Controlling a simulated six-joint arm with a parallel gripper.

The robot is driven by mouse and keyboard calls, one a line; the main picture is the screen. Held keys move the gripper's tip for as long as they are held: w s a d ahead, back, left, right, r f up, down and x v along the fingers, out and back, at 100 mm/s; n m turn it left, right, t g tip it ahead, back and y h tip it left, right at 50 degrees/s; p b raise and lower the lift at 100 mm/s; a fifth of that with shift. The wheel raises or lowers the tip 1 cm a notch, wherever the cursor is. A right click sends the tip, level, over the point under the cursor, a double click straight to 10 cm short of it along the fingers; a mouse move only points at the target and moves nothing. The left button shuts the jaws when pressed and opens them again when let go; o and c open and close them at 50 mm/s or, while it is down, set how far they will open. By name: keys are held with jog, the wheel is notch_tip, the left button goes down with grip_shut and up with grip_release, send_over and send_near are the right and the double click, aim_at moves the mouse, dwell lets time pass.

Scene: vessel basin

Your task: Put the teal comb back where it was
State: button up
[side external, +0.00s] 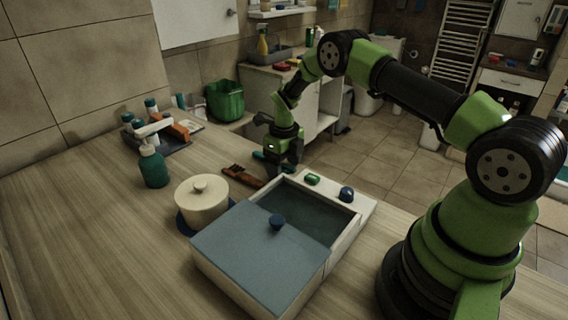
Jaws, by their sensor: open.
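The teal comb (259,155) lies on the wooden counter near its far edge, partly hidden behind my gripper. A bit of teal also shows on the right side of the fingers. My gripper (279,166) points down over the comb, with its jaws open. Whether the fingers touch the comb cannot be told from this view. A brown brush-like object (243,176) lies just left of my gripper, close to the comb.
A white box (343,246) with a blue-grey lid (250,255) over its near part stands in front; its far part is open. A cream lidded pot (202,204), a teal pump bottle (153,167) and a dark tray (178,143) stand left. The counter's left front is clear.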

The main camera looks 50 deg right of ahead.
notch_tip(320, 180, up, 12)
jog(key=s+a+r+n+t, duration=0.2)
jog(key=s+a+r+n, duration=0.2)
jog(key=r+n, duration=0.35)
jog(key=s+a+r+n+t, duration=0.1)
jog(key=s+a+r+n, duration=0.4)
jog(key=r, duration=0.4)
jog(key=s+a+r+n+t+y, duration=0.1)
jog(key=s+a+n+t, duration=0.1)
jog(key=s+n, duration=0.6)
jog(key=s+a+r+n+t+y, duration=0.1)
jog(key=s+a+n+t, duration=0.1)
jog(key=s+n, duration=0.6)
jog(key=shift+s+a+r+n, duration=0.15)
jog(key=shift+a+r+n, duration=0.25)
jog(key=shift+n, duration=1.35)
jog(key=shift+a+f, duration=0.1)
